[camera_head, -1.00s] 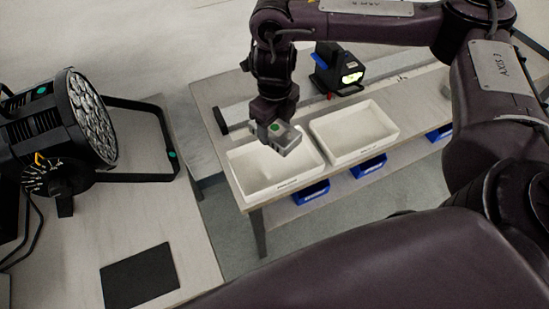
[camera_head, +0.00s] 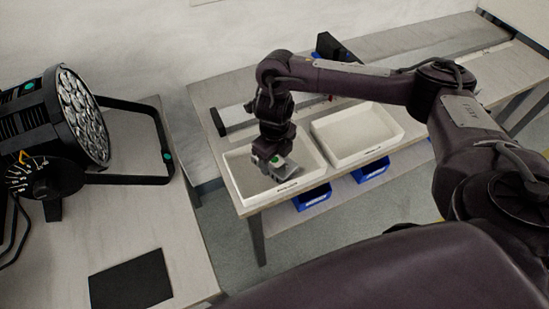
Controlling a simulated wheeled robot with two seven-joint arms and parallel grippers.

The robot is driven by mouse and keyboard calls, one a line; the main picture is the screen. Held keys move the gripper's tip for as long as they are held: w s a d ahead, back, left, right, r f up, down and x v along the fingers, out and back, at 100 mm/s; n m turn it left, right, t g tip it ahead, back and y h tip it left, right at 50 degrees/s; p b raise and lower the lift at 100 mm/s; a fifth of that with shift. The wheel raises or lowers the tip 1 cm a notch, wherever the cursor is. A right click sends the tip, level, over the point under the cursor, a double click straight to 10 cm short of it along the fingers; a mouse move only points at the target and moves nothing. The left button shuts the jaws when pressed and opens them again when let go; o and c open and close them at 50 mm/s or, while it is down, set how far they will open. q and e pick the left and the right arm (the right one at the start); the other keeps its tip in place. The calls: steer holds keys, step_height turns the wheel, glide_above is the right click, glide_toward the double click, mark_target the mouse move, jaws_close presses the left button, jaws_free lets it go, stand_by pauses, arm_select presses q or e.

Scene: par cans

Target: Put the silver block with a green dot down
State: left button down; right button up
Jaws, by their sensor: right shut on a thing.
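The silver block with a green dot (camera_head: 283,169) is at the tip of my right gripper (camera_head: 272,157). The gripper is shut on it. The block is inside the outline of the left white tray (camera_head: 240,184), near its front right wall. I cannot tell whether it touches the tray's floor. The block looks slightly tilted. My left gripper is not in view.
A second white tray (camera_head: 380,151) stands to the right and looks empty. Blue bins (camera_head: 312,197) sit below the bench (camera_head: 215,95). A par can light (camera_head: 62,125) and a black mat (camera_head: 131,281) are on the left table (camera_head: 190,255), with a gap between the tables.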

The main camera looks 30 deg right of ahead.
mark_target(274, 160)
steer(key=shift+f, duration=0.1)
steer(key=o, duration=1.4)
steer(key=shift+r, duration=0.6)
step_height(274, 160, up, 11)
steer(key=p, duration=0.3)
